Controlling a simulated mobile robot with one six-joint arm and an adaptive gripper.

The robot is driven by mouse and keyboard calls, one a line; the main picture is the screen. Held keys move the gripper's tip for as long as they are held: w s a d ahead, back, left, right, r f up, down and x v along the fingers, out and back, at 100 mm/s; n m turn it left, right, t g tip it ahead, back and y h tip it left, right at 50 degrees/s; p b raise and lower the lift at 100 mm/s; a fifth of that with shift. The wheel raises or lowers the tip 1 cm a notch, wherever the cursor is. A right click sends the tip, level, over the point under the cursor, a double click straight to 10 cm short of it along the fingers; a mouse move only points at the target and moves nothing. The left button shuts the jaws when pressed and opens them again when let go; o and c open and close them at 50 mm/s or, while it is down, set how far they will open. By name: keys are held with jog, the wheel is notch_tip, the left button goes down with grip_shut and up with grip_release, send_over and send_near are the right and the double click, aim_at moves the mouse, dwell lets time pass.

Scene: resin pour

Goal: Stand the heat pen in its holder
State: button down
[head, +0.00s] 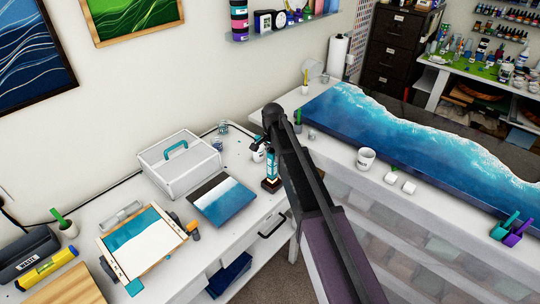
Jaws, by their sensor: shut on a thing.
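My arm reaches in from the lower right to the right end of the white workbench. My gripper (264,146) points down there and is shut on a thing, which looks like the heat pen. The gripper and arm partly cover it, so its tip and exact tilt cannot be told. A teal and dark upright form (272,163) shows just below the gripper. A small dark base (271,184), possibly the holder, is under it on the bench. From this view I cannot tell whether pen and holder touch.
A blue-and-white seascape panel (222,201) and a white case with a teal handle (179,161) are left of the gripper. Small jars (223,127) stand behind. A clamped board (142,243) lies further left. A long blue resin slab (400,125) fills the right counter, with a white cup (366,158) in front.

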jog(key=shift+c, duration=0.9)
grip_release()
dwell(0.4)
jog(key=shift+r, duration=0.1)
